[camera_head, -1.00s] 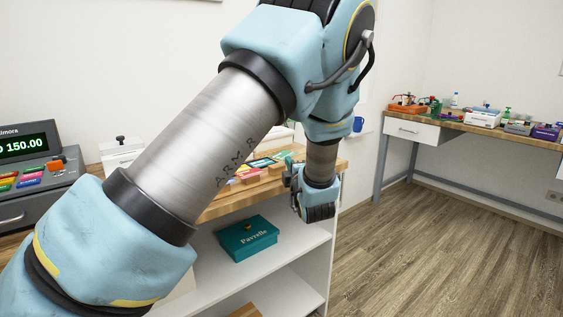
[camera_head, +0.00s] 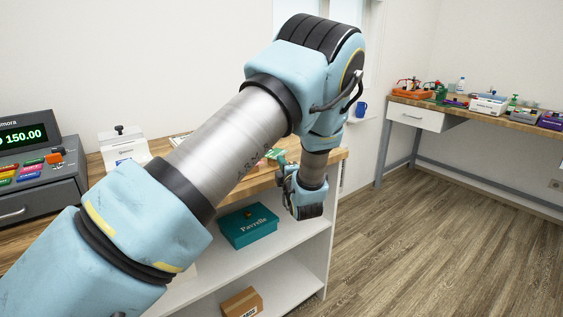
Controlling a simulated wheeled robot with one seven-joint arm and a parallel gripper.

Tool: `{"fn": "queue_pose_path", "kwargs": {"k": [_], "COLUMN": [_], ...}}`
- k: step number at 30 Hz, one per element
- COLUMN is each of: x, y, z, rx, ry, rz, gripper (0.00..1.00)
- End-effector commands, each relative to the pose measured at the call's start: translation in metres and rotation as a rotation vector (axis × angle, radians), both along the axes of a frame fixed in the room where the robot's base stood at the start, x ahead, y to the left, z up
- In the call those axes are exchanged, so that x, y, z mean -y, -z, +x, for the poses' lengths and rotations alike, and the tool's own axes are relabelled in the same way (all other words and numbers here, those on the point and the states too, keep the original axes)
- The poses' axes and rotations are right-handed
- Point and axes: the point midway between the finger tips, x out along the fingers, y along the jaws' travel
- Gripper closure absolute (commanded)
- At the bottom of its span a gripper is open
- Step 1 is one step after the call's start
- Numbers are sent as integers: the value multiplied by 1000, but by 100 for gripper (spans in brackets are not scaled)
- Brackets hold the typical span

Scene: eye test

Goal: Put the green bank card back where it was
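My gripper (camera_head: 286,170) is at the right end of the wooden counter (camera_head: 238,188), at its front edge. It is small and side-on here, and I cannot tell whether its fingers are open or shut. A small green patch (camera_head: 273,155) shows at the counter top just left of my gripper. I cannot tell whether it is the green bank card, or whether my gripper touches it. My arm hides much of the counter top, including most of the coloured cards there.
A cash register (camera_head: 38,165) and a white box-shaped device (camera_head: 124,147) stand left on the counter. A teal box (camera_head: 248,226) and a cardboard box (camera_head: 242,303) are on the shelves below. A side table (camera_head: 470,121) with several objects stands right. The floor between is clear.

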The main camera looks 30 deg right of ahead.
Motion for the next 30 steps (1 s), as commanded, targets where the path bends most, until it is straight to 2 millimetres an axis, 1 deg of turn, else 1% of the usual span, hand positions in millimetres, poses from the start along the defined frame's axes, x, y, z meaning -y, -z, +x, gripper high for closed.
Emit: {"fn": "queue_pose_path", "kwargs": {"k": [13,18,21,27,30], "x": [0,0,0,0,0], "y": [7,6,6,6,1], "z": [0,0,0,0,1], "rx": [1,1,1,1,2], "ry": [0,0,0,0,-1], "rz": [-1,-1,-1,-1,-2], "gripper": [100,81,71,71,71]}}
